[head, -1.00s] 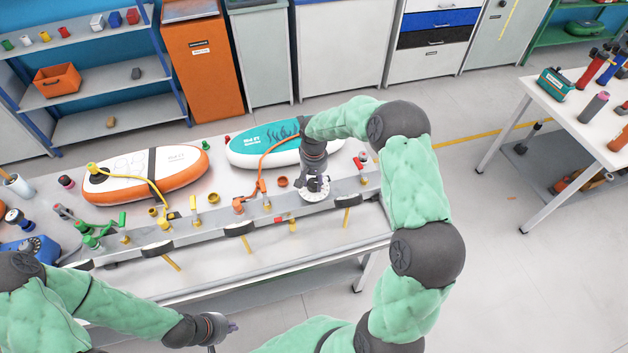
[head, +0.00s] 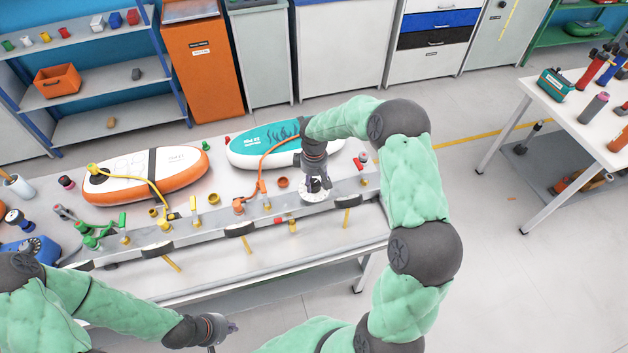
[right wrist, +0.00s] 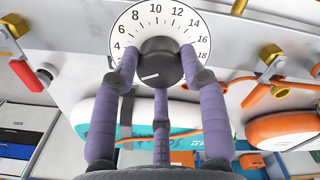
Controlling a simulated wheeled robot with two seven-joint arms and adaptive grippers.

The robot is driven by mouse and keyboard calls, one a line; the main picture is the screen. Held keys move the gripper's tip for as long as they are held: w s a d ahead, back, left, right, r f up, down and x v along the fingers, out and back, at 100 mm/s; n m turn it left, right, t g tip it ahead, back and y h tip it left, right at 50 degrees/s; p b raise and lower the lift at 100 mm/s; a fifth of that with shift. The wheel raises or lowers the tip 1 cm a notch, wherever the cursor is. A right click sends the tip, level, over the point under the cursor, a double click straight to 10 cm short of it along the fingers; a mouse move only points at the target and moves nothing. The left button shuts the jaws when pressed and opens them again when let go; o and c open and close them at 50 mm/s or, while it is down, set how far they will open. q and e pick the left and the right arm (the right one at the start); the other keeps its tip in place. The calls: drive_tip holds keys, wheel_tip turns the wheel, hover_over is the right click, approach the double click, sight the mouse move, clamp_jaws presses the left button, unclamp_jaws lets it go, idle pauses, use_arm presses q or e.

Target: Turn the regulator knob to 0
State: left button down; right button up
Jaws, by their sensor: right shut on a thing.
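The regulator knob (right wrist: 158,66) is black with a white pointer line, in the middle of a white dial (right wrist: 140,22) whose visible numbers run from 4 to 18. The pointer aims left and slightly down, below the 4; the dial's lower part is hidden by fingers and knob. My right gripper (right wrist: 160,58) has its purple fingers closed around the knob. In the head view the dial (head: 309,197) lies on the grey rail, with my right gripper (head: 316,184) over it. My left gripper (head: 226,328) is away from it, in front of the bench; its jaw opening is unclear.
The grey rail (head: 215,222) carries several valves and fittings along the bench. An orange board (head: 180,178) and a teal board (head: 245,150) lie behind it. An orange hose (head: 270,158) runs close to the left of my right gripper.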

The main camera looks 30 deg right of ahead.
sight(315, 183)
drive_tip(key=shift+s+n, duration=0.15)
drive_tip(key=shift+n, duration=1.15)
drive_tip(key=shift+f+n, duration=0.1)
drive_tip(key=shift+n, duration=0.2)
drive_tip(key=o, duration=1.1)
drive_tip(key=shift+r, duration=0.55)
wheel_tip(315, 183, up, 11)
